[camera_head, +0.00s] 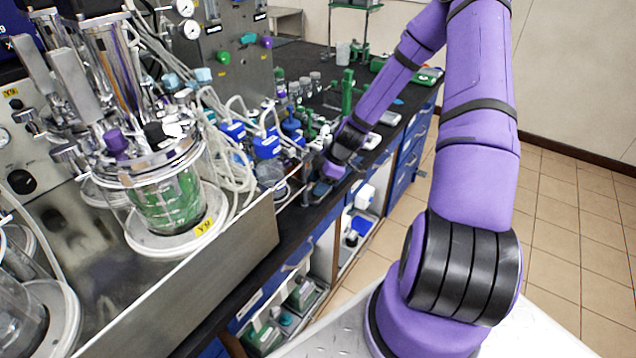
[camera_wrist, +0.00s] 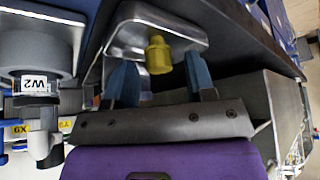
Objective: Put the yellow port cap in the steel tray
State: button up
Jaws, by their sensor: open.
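The yellow port cap (camera_wrist: 158,55) shows in the wrist view, at the open ends of my fingers. The shiny steel tray (camera_wrist: 127,35) lies behind it, with its rim around the cap in the picture. I cannot tell whether the cap rests on the tray's floor or is only in front of it. My gripper (camera_wrist: 160,80) is open, with one blue finger on each side of the cap's lower end and a visible gap on both sides. In the head view my gripper (camera_head: 325,172) is small, low at the bench edge; the cap and tray cannot be made out there.
A grey cylinder labelled W2 (camera_wrist: 38,52) stands close at left in the wrist view. A steel wall (camera_wrist: 268,97) is at right. In the head view, a glass bioreactor (camera_head: 165,200), blue-capped bottles (camera_head: 267,147) and tubing crowd the left. The tiled floor (camera_head: 570,230) is clear.

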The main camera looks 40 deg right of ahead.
jog(key=v, duration=1.1)
jog(key=s+a+r+m+g+h, duration=0.1)
jog(key=s+a+r+m+h, duration=0.15)
jog(key=r, duration=0.35)
jog(key=s+a+r+m+g+h, duration=0.1)
jog(key=a+r, duration=0.3)
jog(key=r, duration=0.2)
jog(key=s+a+r+m+t+h, duration=0.1)
jog(key=s+a+r+m, duration=0.3)
jog(key=s+r, duration=0.6)
jog(key=s+a+r+m+t+h, duration=0.1)
jog(key=s+a+r+m+t, duration=0.2)
jog(key=s+r, duration=0.7)
jog(key=a+m, duration=0.2)
jog(key=a, duration=0.1)
jog(key=shift+t, duration=0.3)
